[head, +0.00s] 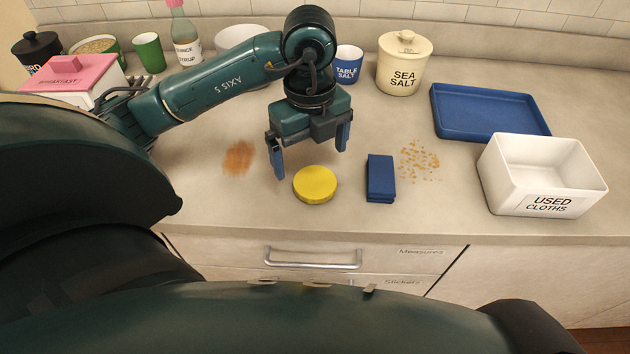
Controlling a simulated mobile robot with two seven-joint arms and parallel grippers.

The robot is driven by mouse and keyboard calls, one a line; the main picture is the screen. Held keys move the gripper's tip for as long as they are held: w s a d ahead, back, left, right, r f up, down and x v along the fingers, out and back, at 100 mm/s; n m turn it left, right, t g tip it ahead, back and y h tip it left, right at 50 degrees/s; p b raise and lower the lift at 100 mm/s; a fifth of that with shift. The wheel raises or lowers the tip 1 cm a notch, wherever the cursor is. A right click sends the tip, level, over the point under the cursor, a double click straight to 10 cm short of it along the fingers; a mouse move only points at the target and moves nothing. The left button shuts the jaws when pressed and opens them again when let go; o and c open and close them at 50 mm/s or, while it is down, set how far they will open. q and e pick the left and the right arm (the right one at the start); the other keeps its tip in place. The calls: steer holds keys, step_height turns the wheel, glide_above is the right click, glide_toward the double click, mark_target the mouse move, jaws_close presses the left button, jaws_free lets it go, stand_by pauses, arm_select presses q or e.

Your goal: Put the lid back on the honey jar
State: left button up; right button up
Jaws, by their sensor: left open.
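A round yellow disc (315,184), which looks like a lid, lies flat on the counter near its front edge. My left gripper (310,163) is open and points down just behind and above the disc, with nothing between its fingers. Whether a finger touches the disc I cannot tell. I see no jar labelled honey; part of the counter is hidden behind my left arm. My right gripper is not in view.
A blue folded cloth (381,178), crumbs (419,160) and a brown smear (239,157) lie near the disc. A white "USED CLOTHS" bin (498,187), blue tray (487,133) and sea salt canister (403,68) stand right. A pink-lidded box (72,73) stands left.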

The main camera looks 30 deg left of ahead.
mark_target(315, 178)
arm_select(q)
steer(key=shift+f, duration=1.05)
steer(key=shift+w+d+f+p, duration=0.1)
steer(key=shift+w+f+p, duration=0.15)
steer(key=shift+f, duration=1.05)
steer(key=shift+w+d+f+p, duration=0.1)
steer(key=shift+f+p, duration=0.1)
steer(key=shift+f, duration=1.1)
steer(key=shift+c, duration=0.3)
steer(key=c, duration=1)
step_height(315, 178, up, 10)
